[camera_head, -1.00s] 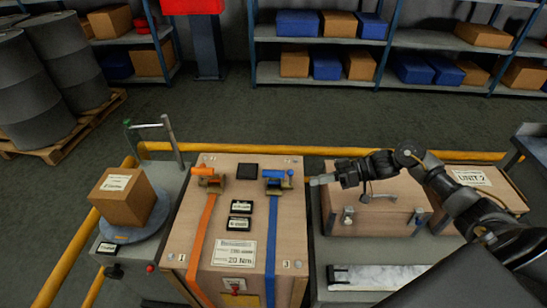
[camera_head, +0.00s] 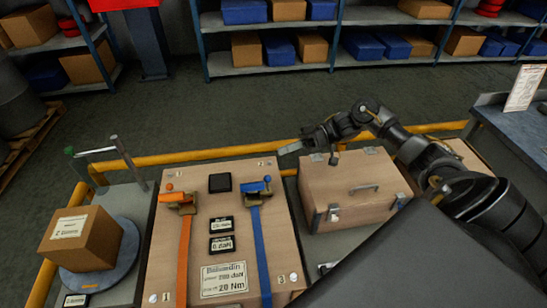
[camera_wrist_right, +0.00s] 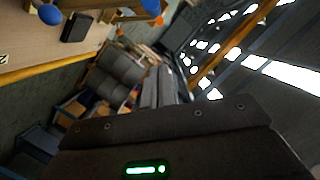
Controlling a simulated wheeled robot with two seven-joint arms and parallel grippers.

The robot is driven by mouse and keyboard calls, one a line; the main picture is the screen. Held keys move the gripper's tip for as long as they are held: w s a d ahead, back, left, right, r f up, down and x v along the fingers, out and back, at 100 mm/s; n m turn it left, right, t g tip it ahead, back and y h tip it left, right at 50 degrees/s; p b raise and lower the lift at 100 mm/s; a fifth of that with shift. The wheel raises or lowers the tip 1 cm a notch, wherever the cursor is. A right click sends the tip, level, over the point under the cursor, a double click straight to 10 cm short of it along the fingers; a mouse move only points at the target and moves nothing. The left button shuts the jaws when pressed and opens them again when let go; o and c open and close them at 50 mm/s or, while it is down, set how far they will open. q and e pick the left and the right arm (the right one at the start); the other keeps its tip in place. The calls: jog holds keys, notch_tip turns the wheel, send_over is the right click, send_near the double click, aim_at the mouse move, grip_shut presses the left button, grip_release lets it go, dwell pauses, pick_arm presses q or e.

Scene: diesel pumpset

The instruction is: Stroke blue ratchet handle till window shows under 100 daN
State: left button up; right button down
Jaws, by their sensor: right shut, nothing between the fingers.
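The blue ratchet (camera_head: 257,190) sits on top of a wooden crate (camera_head: 286,240), over a blue strap (camera_head: 261,250) that runs down towards me. Its handle ends in a small blue ball. Two small black display windows, an upper one (camera_head: 221,226) and a lower one (camera_head: 221,245), lie left of the strap; their text is too small to read surely. My right gripper (camera_head: 285,149) is shut and empty, beyond and slightly right of the blue handle, apart from it. A blue ball (camera_wrist_right: 50,14) shows in the right wrist view. My left gripper is out of view.
An orange ratchet (camera_head: 178,200) with its orange strap stands left on the same crate. A black square box (camera_head: 220,183) lies between the ratchets. A latched wooden case (camera_head: 350,190) stands to the right. A yellow rail (camera_head: 200,154) runs behind. A carton (camera_head: 80,238) stands at left.

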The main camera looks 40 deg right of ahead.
aim_at(252, 187)
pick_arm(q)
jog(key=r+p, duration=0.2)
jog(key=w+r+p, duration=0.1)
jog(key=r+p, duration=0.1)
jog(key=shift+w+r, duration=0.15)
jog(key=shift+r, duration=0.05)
pick_arm(e)
jog(key=a+f, duration=0.5)
jog(key=a, duration=0.4)
jog(key=shift+a, duration=0.25)
jog(key=shift+a, duration=0.1)
